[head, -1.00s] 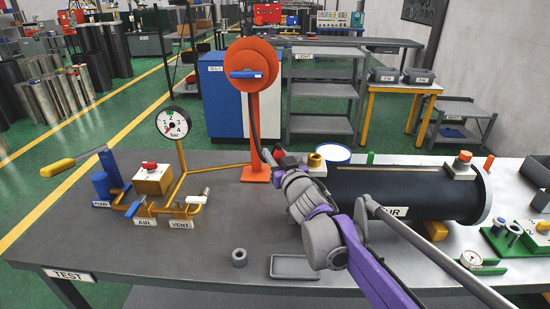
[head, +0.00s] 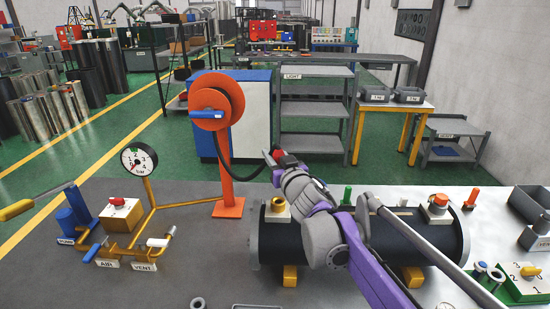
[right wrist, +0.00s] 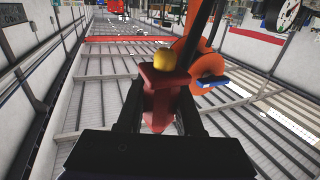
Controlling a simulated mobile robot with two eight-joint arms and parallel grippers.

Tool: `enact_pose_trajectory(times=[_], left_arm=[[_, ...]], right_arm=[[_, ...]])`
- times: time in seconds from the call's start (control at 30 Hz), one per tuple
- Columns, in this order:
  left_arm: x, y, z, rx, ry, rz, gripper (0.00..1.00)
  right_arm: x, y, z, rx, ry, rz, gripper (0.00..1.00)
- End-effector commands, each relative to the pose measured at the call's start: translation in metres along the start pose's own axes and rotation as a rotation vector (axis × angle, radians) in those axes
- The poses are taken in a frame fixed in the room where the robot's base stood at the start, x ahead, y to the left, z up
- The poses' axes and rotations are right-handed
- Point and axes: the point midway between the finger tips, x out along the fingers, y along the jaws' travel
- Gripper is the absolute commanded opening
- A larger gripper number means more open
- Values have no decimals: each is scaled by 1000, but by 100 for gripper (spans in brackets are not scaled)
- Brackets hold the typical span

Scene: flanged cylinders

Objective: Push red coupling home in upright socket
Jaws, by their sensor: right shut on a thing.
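The red coupling (head: 278,155) is at the end of a black hose (head: 243,187). My right gripper (head: 276,160) is shut on it, above the dark cylinder. In the right wrist view the red coupling (right wrist: 163,88) sits between the two dark fingers, with a yellow rounded part (right wrist: 162,60) at its far end. An upright brass socket (head: 278,204) stands on a pale block at the left end of the cylinder (head: 345,240). The coupling is apart from this socket, higher in the picture. My left gripper is not in view.
A gauge (head: 139,159) with yellow pipes and valves stands at left. A red-orange cap (head: 439,199) tops the cylinder's right end. The bench front left is mostly clear.

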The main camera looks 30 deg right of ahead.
Motion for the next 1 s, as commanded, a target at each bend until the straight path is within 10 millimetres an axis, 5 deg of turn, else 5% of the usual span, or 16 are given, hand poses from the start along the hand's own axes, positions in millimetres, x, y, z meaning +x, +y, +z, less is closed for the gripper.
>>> enact_pose_trajectory(times=[0.57, 1.0], left_arm=[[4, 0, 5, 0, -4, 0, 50], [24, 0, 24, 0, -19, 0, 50]], right_arm=[[0, 0, 1, 0, -1, 0, 0], [0, 0, 43, 0, -1, -1, 0]])
